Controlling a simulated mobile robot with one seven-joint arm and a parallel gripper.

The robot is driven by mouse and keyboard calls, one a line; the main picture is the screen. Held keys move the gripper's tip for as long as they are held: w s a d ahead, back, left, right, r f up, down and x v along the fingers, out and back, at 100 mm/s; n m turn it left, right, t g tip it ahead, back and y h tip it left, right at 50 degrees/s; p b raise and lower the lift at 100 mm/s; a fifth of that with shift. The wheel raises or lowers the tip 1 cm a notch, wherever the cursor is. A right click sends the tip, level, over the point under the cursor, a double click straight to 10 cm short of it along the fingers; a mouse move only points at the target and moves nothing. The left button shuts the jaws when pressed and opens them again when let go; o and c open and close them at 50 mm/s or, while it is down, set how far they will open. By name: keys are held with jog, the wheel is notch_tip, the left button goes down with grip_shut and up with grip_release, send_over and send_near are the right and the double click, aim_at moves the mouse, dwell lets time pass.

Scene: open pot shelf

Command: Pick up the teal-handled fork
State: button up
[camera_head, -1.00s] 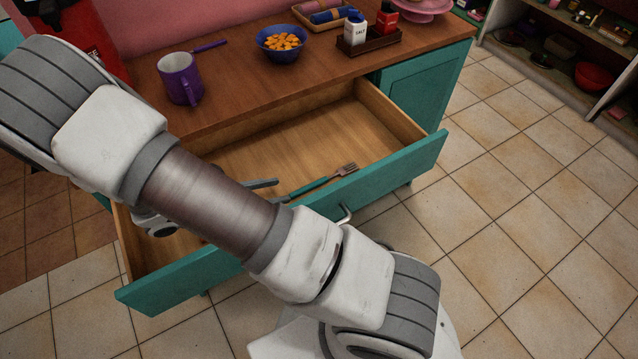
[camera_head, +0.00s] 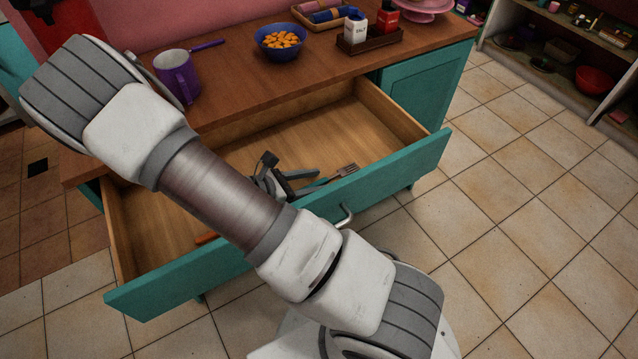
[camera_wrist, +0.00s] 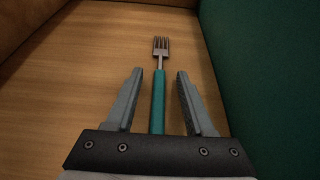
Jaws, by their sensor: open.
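The teal-handled fork (camera_wrist: 158,98) lies flat on the wooden drawer floor, its metal tines pointing away from me in the wrist view. Its handle lies between the two open fingers of my gripper (camera_wrist: 154,84), with a gap on each side, and runs back under the gripper body. The handle's near end is hidden. In the head view the fork's tines (camera_head: 347,170) show near the drawer front, just past my gripper (camera_head: 296,178), and my arm hides much of the drawer's left half.
The open drawer (camera_head: 395,160) has a teal front wall close beside the gripper. An orange-handled piece (camera_head: 206,238) shows partly under my arm. The drawer floor's right part is clear.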

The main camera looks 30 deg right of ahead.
grip_shut()
jog(key=shift+r, duration=0.1)
dwell(0.3)
